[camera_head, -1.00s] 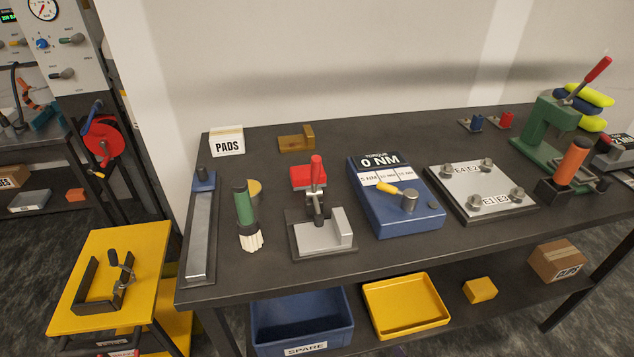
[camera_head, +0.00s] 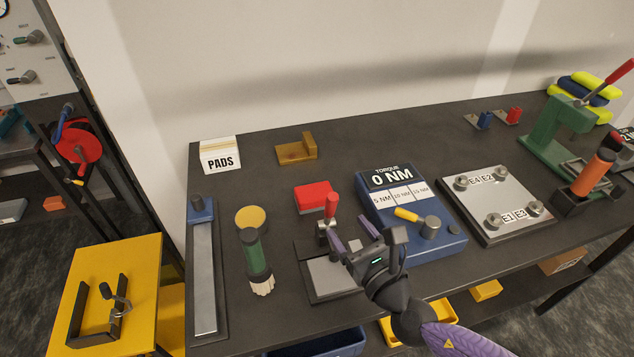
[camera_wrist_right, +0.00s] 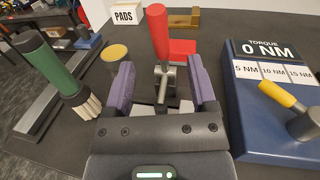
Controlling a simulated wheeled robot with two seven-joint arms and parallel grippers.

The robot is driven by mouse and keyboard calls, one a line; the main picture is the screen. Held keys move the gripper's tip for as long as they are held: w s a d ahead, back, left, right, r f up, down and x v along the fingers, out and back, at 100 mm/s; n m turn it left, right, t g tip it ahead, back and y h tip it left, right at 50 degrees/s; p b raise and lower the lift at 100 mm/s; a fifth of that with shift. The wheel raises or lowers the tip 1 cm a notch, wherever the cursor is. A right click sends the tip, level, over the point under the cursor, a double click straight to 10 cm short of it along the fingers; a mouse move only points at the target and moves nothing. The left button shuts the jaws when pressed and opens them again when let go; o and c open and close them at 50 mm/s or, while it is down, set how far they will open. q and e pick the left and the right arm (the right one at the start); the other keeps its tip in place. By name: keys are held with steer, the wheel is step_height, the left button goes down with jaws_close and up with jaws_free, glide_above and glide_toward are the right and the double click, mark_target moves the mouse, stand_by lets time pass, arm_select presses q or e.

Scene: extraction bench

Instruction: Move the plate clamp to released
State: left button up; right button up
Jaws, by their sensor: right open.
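The plate clamp is a small toggle clamp with a red handle (camera_head: 331,204) standing nearly upright, on a grey metal plate base (camera_head: 330,278) at the front middle of the bench. My right gripper (camera_head: 351,230) is open, with purple fingers, low over the base and close to the handle. In the right wrist view the red handle (camera_wrist_right: 158,32) rises between the two open fingers (camera_wrist_right: 160,78), beyond them or level with them, with a gap on each side. I cannot tell any contact. My gripper hides part of the clamp and base. My left gripper is not in view.
A blue torque tester (camera_head: 425,240) stands close on the right of the clamp. A green-handled brush (camera_head: 254,255) stands on the left, and a red block (camera_head: 313,194) lies behind. A plate with several bolts (camera_head: 489,200) is farther right. The back middle of the bench is clear.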

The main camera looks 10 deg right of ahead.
mark_target(335, 210)
steer(key=x, duration=0.8)
steer(key=shift+w, duration=0.3)
jaws_close()
stand_by(0.3)
stand_by(0.6)
